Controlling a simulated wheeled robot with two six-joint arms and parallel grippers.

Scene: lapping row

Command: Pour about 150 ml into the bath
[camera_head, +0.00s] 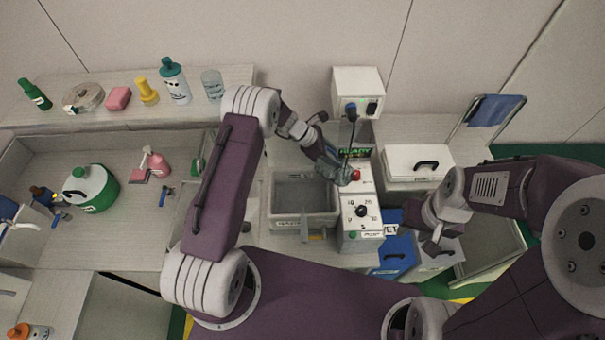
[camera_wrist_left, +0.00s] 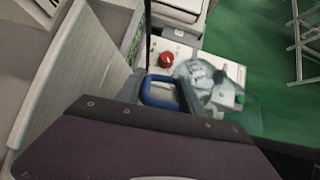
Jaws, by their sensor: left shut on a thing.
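The bath (camera_head: 303,222) is a grey open-topped tank with a label on its front, in the middle of the head view. My left gripper (camera_head: 328,160) is at its back right rim. In the left wrist view it is shut on a blue handle (camera_wrist_left: 160,92). Beside the handle is a clear vessel (camera_wrist_left: 212,80) with pale markings, which seems to belong to it. Its contents and exact tilt are hard to make out. My right gripper (camera_head: 422,230) has its fingers apart, empty, above a blue bin.
A white control box (camera_head: 360,212) with a dial and a red button (camera_head: 354,175) adjoins the bath on the right. A lidded white box (camera_head: 418,163) and the blue bin (camera_head: 391,256) stand farther right. Several bottles line the back left shelf (camera_head: 120,118); a sink area is at left.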

